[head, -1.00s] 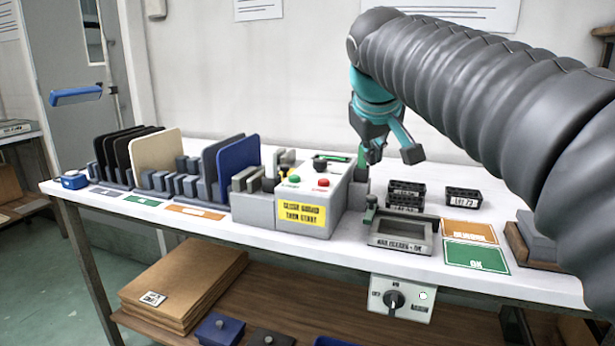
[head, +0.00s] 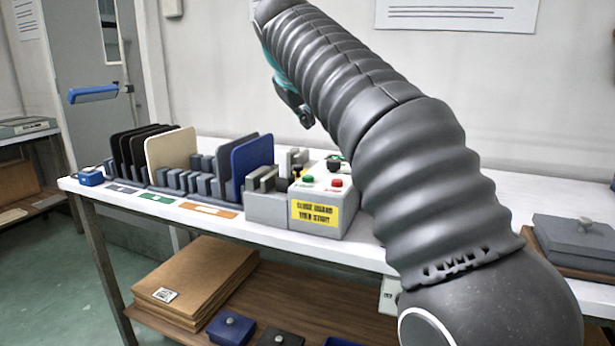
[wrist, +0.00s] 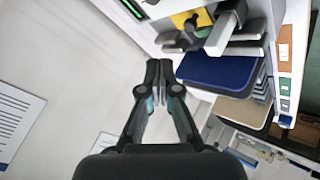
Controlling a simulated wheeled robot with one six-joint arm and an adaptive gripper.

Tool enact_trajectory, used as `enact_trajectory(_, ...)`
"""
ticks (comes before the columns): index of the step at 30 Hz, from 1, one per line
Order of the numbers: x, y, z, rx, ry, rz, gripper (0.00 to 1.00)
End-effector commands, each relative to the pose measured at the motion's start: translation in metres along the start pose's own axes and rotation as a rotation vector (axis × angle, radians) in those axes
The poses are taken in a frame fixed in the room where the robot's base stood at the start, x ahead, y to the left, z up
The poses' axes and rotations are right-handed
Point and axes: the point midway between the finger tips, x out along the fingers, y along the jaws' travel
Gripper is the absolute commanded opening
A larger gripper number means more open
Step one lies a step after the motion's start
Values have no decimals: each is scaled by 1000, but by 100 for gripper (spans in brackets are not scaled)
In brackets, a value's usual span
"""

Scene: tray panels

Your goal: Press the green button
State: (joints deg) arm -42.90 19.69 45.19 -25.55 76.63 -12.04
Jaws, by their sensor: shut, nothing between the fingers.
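The green button (head: 308,179) sits on the top of a grey-white control box (head: 352,222), to the left of a red button (head: 337,183). The box has a yellow label on its front. My gripper (head: 306,118) is above and behind the box in the head view, partly hidden by my arm and clear of the button. In the wrist view my gripper (wrist: 165,68) is shut and empty, its fingertips together in front of the pale wall. I cannot make out the green button in the wrist view.
A grey clamp fixture (head: 268,207) adjoins the box on the left. Beyond it stand a blue panel (head: 250,168), a cream panel (head: 170,150) and black panels in slotted racks. My arm hides much of the bench right of the box. A grey lidded box (head: 575,240) stands far right.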

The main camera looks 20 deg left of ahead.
Motion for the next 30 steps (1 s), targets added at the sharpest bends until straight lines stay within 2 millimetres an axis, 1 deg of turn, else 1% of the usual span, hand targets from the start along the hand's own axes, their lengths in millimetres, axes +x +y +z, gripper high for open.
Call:
enact_trajectory(7, 13, -10, 11, -1, -2, -1, 0)
enact_trajectory(13, 36, -26, 27, 0, 0, 0, 0)
enact_trajectory(17, 46, -33, 34, 0, 1, 0, 0)
enact_trajectory(24, 58, -42, 42, 0, -1, 0, 0)
enact_trajectory(30, 60, -44, 44, 1, 0, 0, 0)
